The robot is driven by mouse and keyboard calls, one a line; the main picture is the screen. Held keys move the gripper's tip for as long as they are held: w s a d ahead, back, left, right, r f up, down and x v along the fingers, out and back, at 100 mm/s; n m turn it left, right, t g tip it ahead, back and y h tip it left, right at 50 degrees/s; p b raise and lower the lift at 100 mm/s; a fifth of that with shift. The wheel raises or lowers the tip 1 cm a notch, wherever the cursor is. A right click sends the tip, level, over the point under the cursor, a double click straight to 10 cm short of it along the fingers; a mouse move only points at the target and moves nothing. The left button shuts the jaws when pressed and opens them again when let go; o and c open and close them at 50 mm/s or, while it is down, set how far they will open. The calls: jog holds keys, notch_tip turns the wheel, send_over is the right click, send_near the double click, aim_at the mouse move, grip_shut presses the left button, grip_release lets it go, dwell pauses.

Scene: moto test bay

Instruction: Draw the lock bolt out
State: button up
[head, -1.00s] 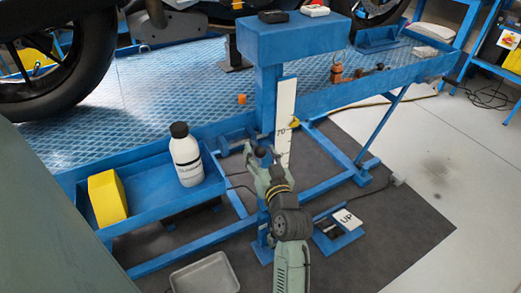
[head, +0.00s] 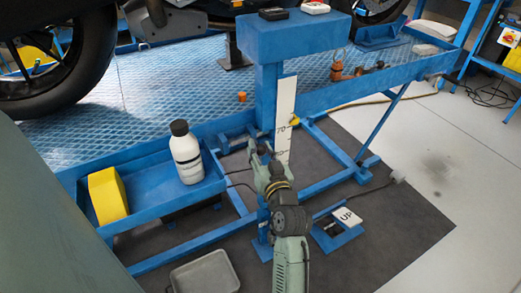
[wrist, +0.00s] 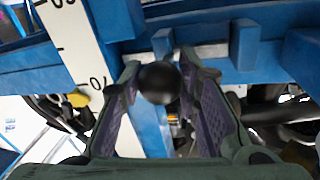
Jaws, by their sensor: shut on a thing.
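The lock bolt's black ball knob (wrist: 159,83) sits between my gripper's two fingers in the wrist view. My gripper (head: 262,152) is shut on this knob, low beside the blue post (head: 268,95) of the lift bench. In the wrist view my gripper (wrist: 162,92) has one finger on each side of the knob. The bolt's shaft and its hole are hidden behind the knob and fingers. A white scale strip (head: 286,105) with black numbers stands just right of the gripper in the head view.
A blue side tray (head: 150,205) holds a white bottle (head: 187,158) and a yellow box (head: 108,196). A grey tray (head: 205,273) lies on the floor, and a pedal marked UP (head: 346,218) stands right of my arm. Blue rails and struts surround the gripper; open floor lies right.

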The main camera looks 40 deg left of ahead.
aim_at(238, 143)
grip_shut()
jog(key=shift+s+a+p, duration=0.25)
jog(key=shift+s+a, duration=0.1)
jog(key=shift+s, duration=0.45)
jog(key=shift+s+a+p, duration=0.25)
jog(key=shift+s+a, duration=0.1)
jog(key=shift+s, duration=0.5)
jog(key=shift+s+a+p, duration=0.25)
jog(key=shift+s+a, duration=0.1)
jog(key=shift+s, duration=0.45)
jog(key=o, duration=1.1)
grip_release()
jog(key=shift+s, duration=0.1)
jog(key=shift+c, duration=0.2)
